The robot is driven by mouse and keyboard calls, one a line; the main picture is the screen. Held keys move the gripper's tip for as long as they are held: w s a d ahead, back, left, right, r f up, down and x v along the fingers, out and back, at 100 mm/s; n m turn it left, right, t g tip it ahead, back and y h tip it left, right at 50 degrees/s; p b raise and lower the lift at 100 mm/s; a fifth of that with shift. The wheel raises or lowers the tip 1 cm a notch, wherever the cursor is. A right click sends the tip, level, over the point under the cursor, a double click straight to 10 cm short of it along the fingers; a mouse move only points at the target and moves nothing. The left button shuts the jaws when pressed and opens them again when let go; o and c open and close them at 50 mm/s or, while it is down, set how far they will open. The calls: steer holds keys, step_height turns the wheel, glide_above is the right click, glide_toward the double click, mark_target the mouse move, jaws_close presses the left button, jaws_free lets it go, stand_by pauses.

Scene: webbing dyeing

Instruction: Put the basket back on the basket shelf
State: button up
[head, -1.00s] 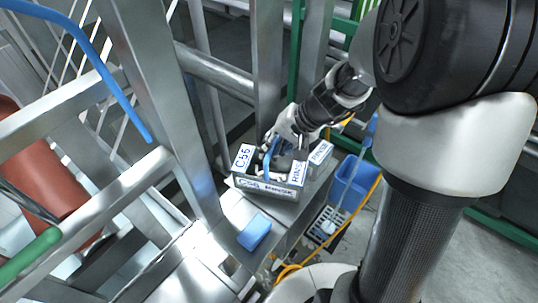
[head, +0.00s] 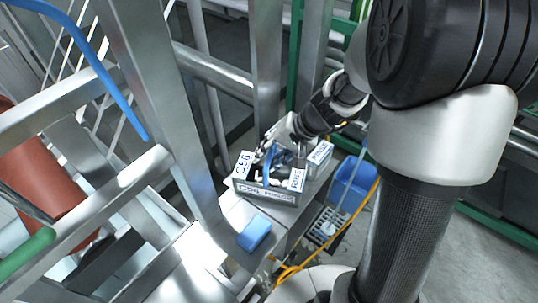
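The basket (head: 270,193) is a grey open box with white labels reading C56 and a blue handle (head: 267,165). It is on or just above a narrow metal shelf (head: 283,226); I cannot tell whether its base touches. My gripper (head: 270,153) is at the basket's top, close beside the handle, coming from the upper right. Its fingertips are small and partly hidden among the basket's parts, so I cannot see whether they close on the handle.
A second labelled box (head: 319,153) stands just right of the basket. A blue block (head: 254,233) lies in front. Metal posts (head: 265,75) rise behind and left.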

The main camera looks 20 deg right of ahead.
steer(key=shift+r, duration=0.15)
steer(key=p+v, duration=0.3)
steer(key=v, duration=0.9)
steer(key=s+a+r+n+h, duration=0.2)
steer(key=s+r+n, duration=0.1)
steer(key=s, duration=0.6)
steer(key=s+a+r+n+t+h, duration=0.1)
steer(key=s+a+r+n+h, duration=0.2)
steer(key=s, duration=0.6)
steer(key=shift+r, duration=0.3)
steer(key=shift+a+f+b, duration=0.1)
steer(key=shift+f+b, duration=0.05)
steer(key=shift+b, duration=0.25)
step_height(320, 180, down, 11)
steer(key=b, duration=1.1)
